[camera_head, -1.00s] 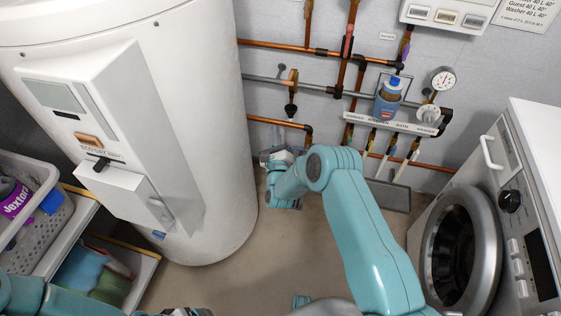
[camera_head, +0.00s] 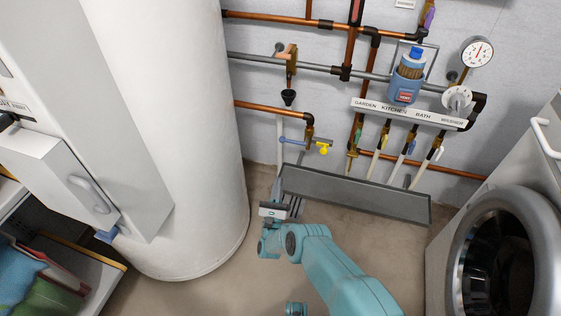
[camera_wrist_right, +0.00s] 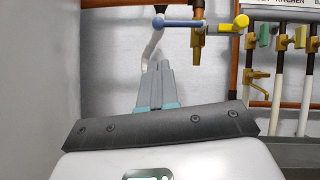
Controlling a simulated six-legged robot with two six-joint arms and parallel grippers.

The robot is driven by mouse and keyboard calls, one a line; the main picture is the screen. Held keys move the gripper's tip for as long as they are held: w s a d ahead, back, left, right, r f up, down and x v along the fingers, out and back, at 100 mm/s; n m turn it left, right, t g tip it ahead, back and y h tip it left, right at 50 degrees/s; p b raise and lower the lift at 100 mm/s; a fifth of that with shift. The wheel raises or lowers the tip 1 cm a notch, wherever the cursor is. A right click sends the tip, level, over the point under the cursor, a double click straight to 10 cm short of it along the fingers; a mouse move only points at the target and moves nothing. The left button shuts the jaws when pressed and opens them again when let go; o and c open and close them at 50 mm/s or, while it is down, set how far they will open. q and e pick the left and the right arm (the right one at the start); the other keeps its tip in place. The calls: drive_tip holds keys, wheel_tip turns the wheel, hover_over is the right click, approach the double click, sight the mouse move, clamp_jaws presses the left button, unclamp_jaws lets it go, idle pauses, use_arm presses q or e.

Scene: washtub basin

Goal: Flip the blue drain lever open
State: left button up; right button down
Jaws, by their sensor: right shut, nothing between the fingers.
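The blue drain lever (camera_head: 292,141) lies roughly level on a brass valve at the end of a short copper pipe, left of the manifold. A yellow handle (camera_head: 322,149) sticks out on the valve's right side. In the right wrist view the blue lever (camera_wrist_right: 180,24) crosses the top centre, with the yellow handle (camera_wrist_right: 241,22) to its right. My right gripper (camera_head: 279,186) is shut and empty, below the lever and apart from it. Its closed fingers (camera_wrist_right: 157,68) point up towards the lever in the wrist view. My left gripper is out of view.
A grey trough (camera_head: 355,195) sits below the manifold, right of my right gripper. The white tank (camera_head: 190,130) stands close on the left. Small coloured-handled valves (camera_head: 385,140) hang under the label strip. A washing machine (camera_head: 500,250) is at the right.

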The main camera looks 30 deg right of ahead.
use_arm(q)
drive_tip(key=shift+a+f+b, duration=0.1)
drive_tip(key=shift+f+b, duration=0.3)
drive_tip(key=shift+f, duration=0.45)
use_arm(e)
drive_tip(key=f, duration=0.2)
drive_tip(key=shift+s+f, duration=0.3)
drive_tip(key=shift+s, duration=0.05)
drive_tip(key=shift+d, duration=0.1)
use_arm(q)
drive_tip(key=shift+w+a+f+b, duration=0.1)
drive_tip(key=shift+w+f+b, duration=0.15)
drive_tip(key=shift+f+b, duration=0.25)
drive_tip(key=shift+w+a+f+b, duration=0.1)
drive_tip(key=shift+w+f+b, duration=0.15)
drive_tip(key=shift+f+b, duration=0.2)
use_arm(e)
drive_tip(key=a+r+x, duration=0.1)
drive_tip(key=r+x, duration=0.1)
drive_tip(key=x, duration=1)
drive_tip(key=shift+r, duration=0.3)
drive_tip(key=shift+a+r, duration=0.1)
drive_tip(key=shift+r, duration=0.1)
